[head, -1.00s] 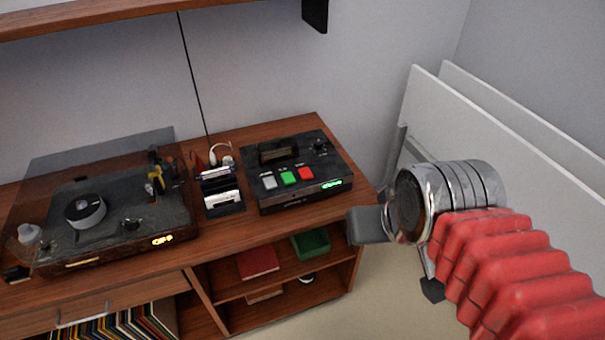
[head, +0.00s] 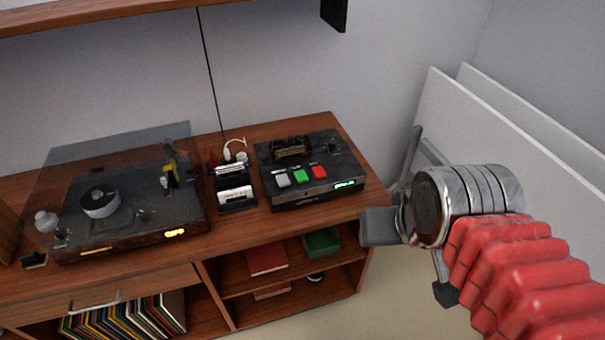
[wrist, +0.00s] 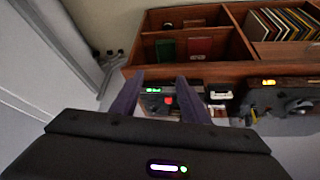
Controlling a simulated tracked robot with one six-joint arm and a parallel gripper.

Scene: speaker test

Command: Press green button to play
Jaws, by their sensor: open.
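The cassette player (head: 325,193) is a black box on the right end of the wooden cabinet top. Its front row holds a grey button (head: 283,180), the green button (head: 301,176) and a red button (head: 319,172), with a lit green display (head: 345,184) to their right. My gripper (head: 410,260) is open and empty, to the right of and apart from the player. In the wrist view the player, seen upside down, shows between my two dark fingers (wrist: 160,99). The red button (wrist: 168,100) shows there; I cannot make out the green button.
A turntable (head: 125,215) with a raised clear lid stands to the left. A cassette rack (head: 235,190) stands between it and the player. The cabinet (head: 215,238) has open shelves below. White panels (head: 490,150) lean on the wall at right. A shelf (head: 90,20) hangs above.

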